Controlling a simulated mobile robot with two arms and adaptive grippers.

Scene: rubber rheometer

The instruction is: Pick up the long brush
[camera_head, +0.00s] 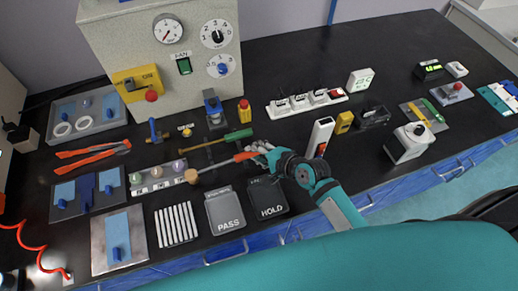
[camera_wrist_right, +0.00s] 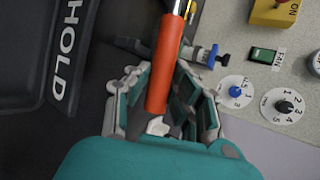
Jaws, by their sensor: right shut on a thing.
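The long brush has an orange-red handle, a thin shaft and a tan round end (camera_head: 191,176). In the head view it lies across the middle of the bench, pointing left from my right gripper (camera_head: 262,150). My right gripper is shut on its handle. In the right wrist view the orange handle (camera_wrist_right: 165,75) runs between the fingers of the gripper (camera_wrist_right: 165,95), and its far end is cut off by the top edge. I cannot tell whether the brush touches the bench. My left gripper is not in view.
A green-handled tool (camera_head: 238,135) lies just behind the brush. A grey block with several knobs (camera_head: 157,178) is near the tan end. The PASS tray (camera_head: 225,211) and HOLD tray (camera_head: 268,197) lie in front. The grey machine (camera_head: 150,50) stands behind.

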